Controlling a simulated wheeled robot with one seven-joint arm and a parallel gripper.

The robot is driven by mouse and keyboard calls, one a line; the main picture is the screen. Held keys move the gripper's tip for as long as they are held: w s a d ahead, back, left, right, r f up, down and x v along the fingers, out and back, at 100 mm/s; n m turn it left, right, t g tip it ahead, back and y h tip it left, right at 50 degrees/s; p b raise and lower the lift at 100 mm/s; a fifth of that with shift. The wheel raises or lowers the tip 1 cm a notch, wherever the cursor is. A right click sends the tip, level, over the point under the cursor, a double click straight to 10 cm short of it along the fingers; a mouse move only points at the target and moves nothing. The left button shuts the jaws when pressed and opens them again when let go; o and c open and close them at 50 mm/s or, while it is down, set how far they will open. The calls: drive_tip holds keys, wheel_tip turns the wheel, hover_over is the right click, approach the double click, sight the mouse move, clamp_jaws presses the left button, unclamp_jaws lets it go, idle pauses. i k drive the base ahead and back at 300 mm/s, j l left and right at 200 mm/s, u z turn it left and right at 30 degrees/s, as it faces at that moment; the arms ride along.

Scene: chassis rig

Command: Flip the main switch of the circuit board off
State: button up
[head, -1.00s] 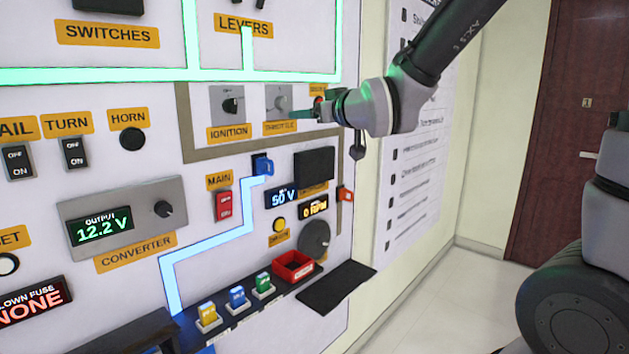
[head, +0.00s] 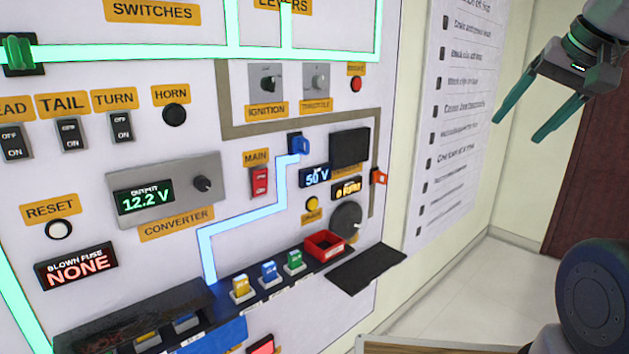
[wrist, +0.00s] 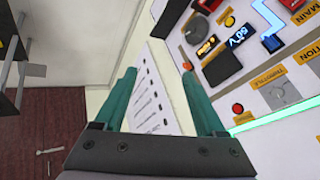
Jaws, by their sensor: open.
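The red main switch (head: 260,182) sits under the orange MAIN label (head: 256,158) on the circuit board (head: 60,190), right of the converter. Its lever position is too small to tell. My gripper (head: 520,128) is at the upper right in the head view, open and empty, well to the right of the switch and apart from the board. In the wrist view my gripper (wrist: 165,80) shows its two green fingers spread, with the wall checklist behind. Part of the MAIN label also shows at that view's top right corner (wrist: 307,15); the switch there is partly cut off.
A blue lever (head: 298,144) sits right of the main switch. A shelf with several coloured fuses and a red tray (head: 323,246) juts out below. The ignition knob (head: 266,83) and throttle knob (head: 316,80) are above. Free space lies between my gripper and the board.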

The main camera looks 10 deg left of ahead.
sight(261, 176)
drive_tip(key=k+j+u, duration=0.1)
drive_tip(key=u, duration=0.95)
